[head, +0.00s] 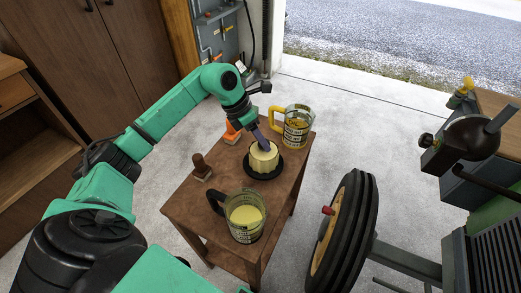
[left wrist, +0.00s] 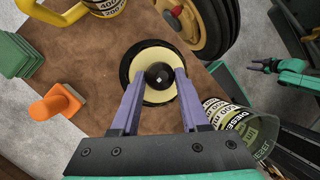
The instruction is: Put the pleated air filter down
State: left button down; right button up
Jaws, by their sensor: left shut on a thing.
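The pleated air filter (head: 264,160) is a cream, ribbed cylinder near the middle of the small brown table (head: 178,208). A black round disc (head: 250,174) shows beneath it; whether a small gap remains I cannot tell. My left gripper (head: 265,146) reaches down from above and is shut on the filter. In the left wrist view, its purple fingers (left wrist: 158,80) stand either side of the filter's black centre, with the cream top (left wrist: 147,60) around it. A teal and black gripper, seemingly my right one (left wrist: 256,66), shows small at the right; its jaws are unclear.
A yellow-handled measuring jug (head: 296,132) stands behind the filter, a dark-handled jug (head: 245,228) in front. The tractor wheel (head: 350,235) stands right of the table.

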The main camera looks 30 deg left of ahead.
aim_at(261, 151)
pick_arm(q)
jog(key=shift+d+f, duration=0.15)
jog(key=shift+f, duration=0.3)
notch_tip(261, 151, down, 4)
jog(key=shift+r, duration=0.1)
jog(key=c, duration=0.5)
grip_release()
jog(key=shift+s, duration=0.1)
jog(key=shift+o, duration=0.5)
pick_arm(e)
jog(key=shift+s+a+r, duration=0.1)
jog(key=shift+r, duration=0.05)
jog(key=shift+r, duration=0.1)
pick_arm(q)
jog(key=v, duration=1.2)
jog(key=shift+b, duration=0.45)
pick_arm(e)
jog(key=shift+f, duration=0.65)
jog(key=shift+a, duration=0.15)
